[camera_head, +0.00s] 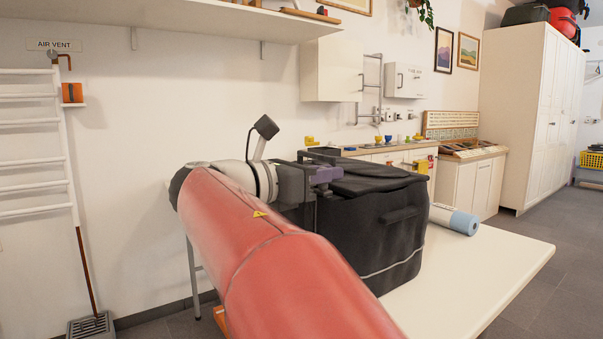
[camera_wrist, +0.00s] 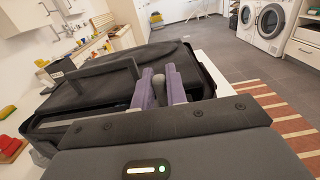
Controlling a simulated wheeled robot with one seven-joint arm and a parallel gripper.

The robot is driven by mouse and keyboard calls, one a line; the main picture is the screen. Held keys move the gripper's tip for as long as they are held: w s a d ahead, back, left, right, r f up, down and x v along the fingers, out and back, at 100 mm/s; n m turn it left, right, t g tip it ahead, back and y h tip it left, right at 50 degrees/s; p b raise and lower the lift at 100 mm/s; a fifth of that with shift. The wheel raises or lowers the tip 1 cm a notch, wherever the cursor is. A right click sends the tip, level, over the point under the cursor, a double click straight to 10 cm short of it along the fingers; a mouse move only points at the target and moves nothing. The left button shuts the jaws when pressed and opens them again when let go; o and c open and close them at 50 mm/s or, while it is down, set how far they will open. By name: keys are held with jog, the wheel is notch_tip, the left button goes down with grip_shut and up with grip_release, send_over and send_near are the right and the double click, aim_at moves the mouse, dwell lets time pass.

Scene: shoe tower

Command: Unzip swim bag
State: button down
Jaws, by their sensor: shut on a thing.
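The black swim bag (camera_head: 372,230) stands on the white table (camera_head: 480,290), its dark lid lying over the top. My gripper (camera_head: 328,176) is at the bag's top left edge in the head view, its purple-tipped fingers close against the rim. In the wrist view the bag (camera_wrist: 95,90) fills the left and middle. There my gripper (camera_wrist: 160,90) is shut on a small grey zip pull (camera_wrist: 158,93) that shows between the two fingers. A dark opening shows along the near edge under the lid. The rest of the zip is hard to make out.
A rolled light-blue mat (camera_head: 462,222) lies on the table just right of the bag. The table's front right is bare. A wall shelf (camera_head: 230,18) hangs above left, and a counter with small items runs behind.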

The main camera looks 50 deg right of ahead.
jog(key=c, duration=1.4)
grip_release()
jog(key=shift+a, duration=0.1)
jog(key=v, duration=0.7)
jog(key=shift+a, duration=0.3)
jog(key=shift+w+f, duration=0.1)
